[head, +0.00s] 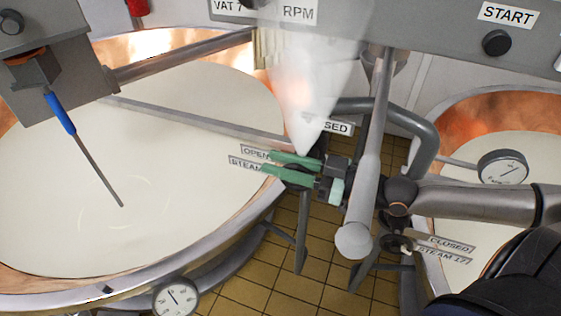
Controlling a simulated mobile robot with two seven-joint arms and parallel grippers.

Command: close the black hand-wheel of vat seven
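The black hand-wheel (298,186) is a small dark shape beside the vat's rim, mostly hidden by my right gripper. My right gripper (268,163) has two green fingers pointing left, with a narrow gap between them. They lie over or around the wheel; I cannot tell whether they press on it. Labels reading OPEN (256,153) and STEAM (243,163) are partly covered at the fingertips. A label ending in SED (337,127) is behind. A white steam plume (310,85) tapers to a point just above the fingers. My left gripper is not in view.
The large vat (130,290) holds pale liquid, with a gauge (175,297) on its front. A second vat with a gauge (503,168) stands at the right. A grey pipe (368,165) and a STEAM 17 label (441,260) are close to my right arm. A VAT 7 panel is above.

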